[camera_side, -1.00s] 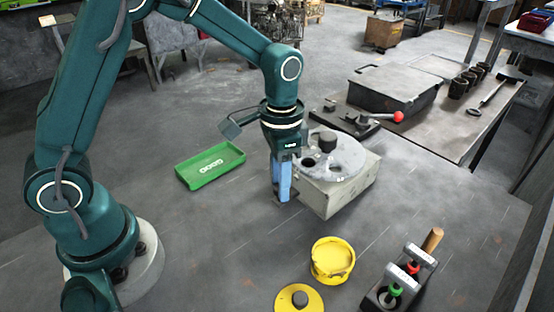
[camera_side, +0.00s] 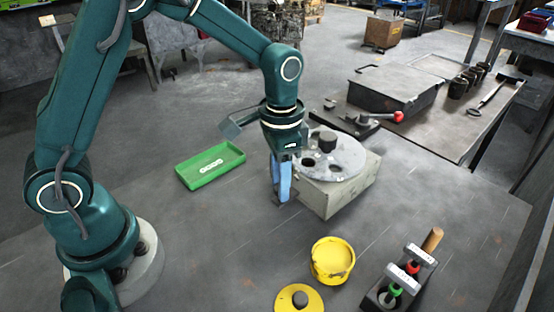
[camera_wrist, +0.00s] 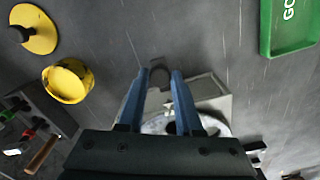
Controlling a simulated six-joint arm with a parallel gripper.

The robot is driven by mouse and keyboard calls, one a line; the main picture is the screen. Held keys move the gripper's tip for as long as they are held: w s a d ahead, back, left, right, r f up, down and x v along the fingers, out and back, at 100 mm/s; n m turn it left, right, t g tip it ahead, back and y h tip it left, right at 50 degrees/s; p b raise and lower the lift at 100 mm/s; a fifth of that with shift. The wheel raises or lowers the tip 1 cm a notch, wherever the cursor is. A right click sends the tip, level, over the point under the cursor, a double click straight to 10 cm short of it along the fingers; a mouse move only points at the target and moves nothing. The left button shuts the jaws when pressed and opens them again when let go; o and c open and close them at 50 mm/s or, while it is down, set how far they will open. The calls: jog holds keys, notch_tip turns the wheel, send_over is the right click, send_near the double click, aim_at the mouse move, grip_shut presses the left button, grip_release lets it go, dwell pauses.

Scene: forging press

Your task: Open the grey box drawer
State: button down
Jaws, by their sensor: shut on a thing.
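The grey box (camera_side: 338,196) stands on the floor-like grey surface with a round grey disc (camera_side: 345,160) on top. My gripper (camera_side: 281,198), with blue fingers, points down at the box's left side in the side view. In the wrist view my gripper (camera_wrist: 159,72) is shut on a dark handle (camera_wrist: 160,76) that shows between the fingertips at the near edge of the box (camera_wrist: 217,103). The drawer itself is mostly hidden by the fingers; I cannot tell how far out it stands.
A green tray (camera_side: 210,165) lies left of the gripper. A yellow round container (camera_side: 332,262) and yellow lid (camera_side: 299,299) are in front. A rack with a wooden handle (camera_side: 401,275) stands front right. A dark box (camera_side: 392,90) and a red-knobbed lever (camera_side: 397,117) are behind.

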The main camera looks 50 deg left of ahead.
jog(key=s, duration=1)
jog(key=shift+s, duration=0.1)
dwell(0.3)
jog(key=c, duration=0.6)
grip_release()
jog(key=shift+r, duration=2.6)
